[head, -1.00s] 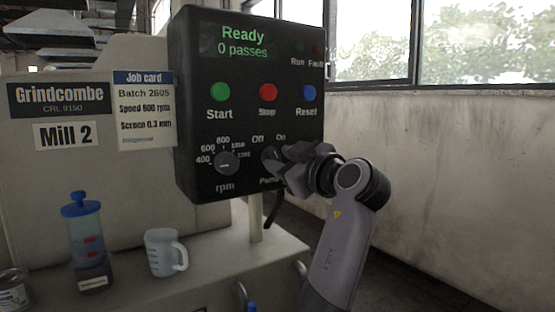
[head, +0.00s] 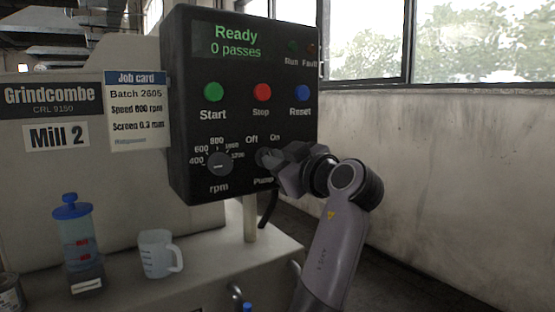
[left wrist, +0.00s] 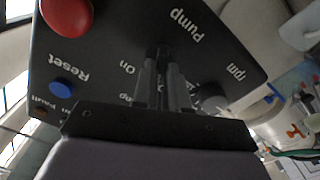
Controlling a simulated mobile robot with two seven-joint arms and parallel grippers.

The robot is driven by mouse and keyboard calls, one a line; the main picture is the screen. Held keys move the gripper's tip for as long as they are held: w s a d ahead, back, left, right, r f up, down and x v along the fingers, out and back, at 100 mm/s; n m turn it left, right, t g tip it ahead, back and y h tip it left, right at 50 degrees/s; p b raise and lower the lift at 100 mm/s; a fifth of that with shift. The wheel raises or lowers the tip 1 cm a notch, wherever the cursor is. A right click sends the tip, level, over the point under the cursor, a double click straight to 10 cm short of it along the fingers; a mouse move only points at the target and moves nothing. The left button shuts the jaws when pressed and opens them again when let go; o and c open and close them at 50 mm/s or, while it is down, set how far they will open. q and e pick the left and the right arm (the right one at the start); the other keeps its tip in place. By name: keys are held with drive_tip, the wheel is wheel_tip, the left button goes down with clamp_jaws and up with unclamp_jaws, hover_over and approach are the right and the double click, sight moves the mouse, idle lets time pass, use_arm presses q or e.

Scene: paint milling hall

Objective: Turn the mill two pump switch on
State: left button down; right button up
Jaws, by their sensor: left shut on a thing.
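The Mill 2 control panel (head: 240,120) is a black box with a green display reading "Ready, 0 passes". Its pump switch (head: 262,156) is a dark knob at the lower right, below the "Off" and "On" labels and above "Pump". My left gripper (head: 270,158) is at the switch, shut on its knob, and hides most of it. In the left wrist view the gripper fingers (left wrist: 163,85) close on the dark knob between "Pump" and "On". Which way the knob points cannot be told. My right gripper is not in view.
The panel also has green Start (head: 213,92), red Stop (head: 262,92) and blue Reset (head: 303,93) buttons and an rpm dial (head: 219,164). A measuring jug (head: 157,254) and a blue-lidded container (head: 76,235) stand on the bench (head: 205,268) below.

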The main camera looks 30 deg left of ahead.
use_arm(q)
drive_tip(key=shift+r+m+p, duration=0.1)
drive_tip(key=shift+m+p, duration=4.15)
drive_tip(key=shift+m, duration=1.45)
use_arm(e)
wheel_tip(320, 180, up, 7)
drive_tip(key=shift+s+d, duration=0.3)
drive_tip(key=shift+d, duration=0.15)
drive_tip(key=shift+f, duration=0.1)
use_arm(q)
drive_tip(key=c, duration=1.2)
unclamp_jaws()
drive_tip(key=shift+o, duration=0.2)
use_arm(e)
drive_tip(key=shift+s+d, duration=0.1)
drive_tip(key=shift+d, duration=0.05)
